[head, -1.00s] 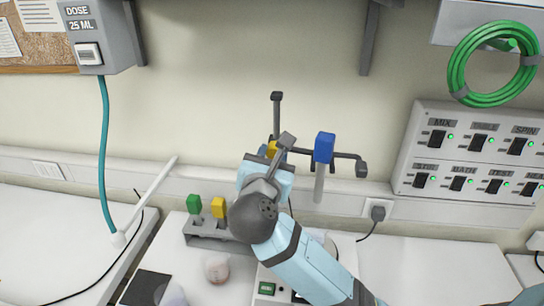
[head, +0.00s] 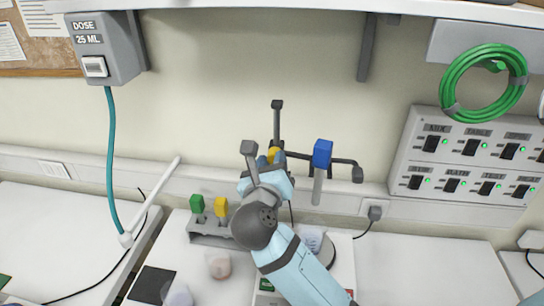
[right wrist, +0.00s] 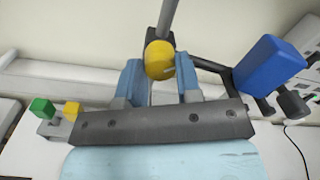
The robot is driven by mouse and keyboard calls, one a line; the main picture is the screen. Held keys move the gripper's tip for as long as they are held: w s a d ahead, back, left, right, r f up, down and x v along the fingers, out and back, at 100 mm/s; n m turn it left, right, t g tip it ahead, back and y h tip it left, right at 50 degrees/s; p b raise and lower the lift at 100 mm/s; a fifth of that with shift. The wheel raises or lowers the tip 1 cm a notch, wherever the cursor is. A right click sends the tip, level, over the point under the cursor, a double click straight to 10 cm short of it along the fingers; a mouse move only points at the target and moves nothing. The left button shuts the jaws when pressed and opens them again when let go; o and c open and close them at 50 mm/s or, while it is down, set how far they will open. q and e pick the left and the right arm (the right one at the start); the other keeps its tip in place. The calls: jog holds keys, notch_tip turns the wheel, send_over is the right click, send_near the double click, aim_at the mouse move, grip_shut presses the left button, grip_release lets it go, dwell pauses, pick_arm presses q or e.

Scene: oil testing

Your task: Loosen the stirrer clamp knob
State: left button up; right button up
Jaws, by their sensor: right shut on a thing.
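The yellow stirrer clamp knob (right wrist: 160,58) sits on the dark clamp at the upright grey post in the right wrist view. In the head view the knob (head: 273,154) is mostly hidden behind my right gripper (head: 269,164). The two blue fingers of my right gripper (right wrist: 159,76) stand on either side of the knob and are shut on it. The blue stirrer motor (head: 322,153) hangs on the horizontal rod to the right of the post, and it also shows in the right wrist view (right wrist: 270,65). My left gripper is not in view.
A grey rack (head: 209,229) with a green-topped and a yellow-topped piece stands left of my right arm. A switch panel (head: 398,196) and a green coiled hose (head: 452,92) are at the right. A white rod (head: 158,192) leans at the left. Bare counter lies at the right.

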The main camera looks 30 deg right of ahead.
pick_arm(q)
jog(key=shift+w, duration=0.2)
pick_arm(e)
jog(key=shift+n, duration=5.5)
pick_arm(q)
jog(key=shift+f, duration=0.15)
pick_arm(e)
jog(key=shift+n, duration=0.3)
jog(key=o, duration=0.9)
jog(key=shift+d, duration=0.1)
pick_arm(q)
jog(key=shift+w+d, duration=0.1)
pick_arm(e)
jog(key=shift+o, duration=0.2)
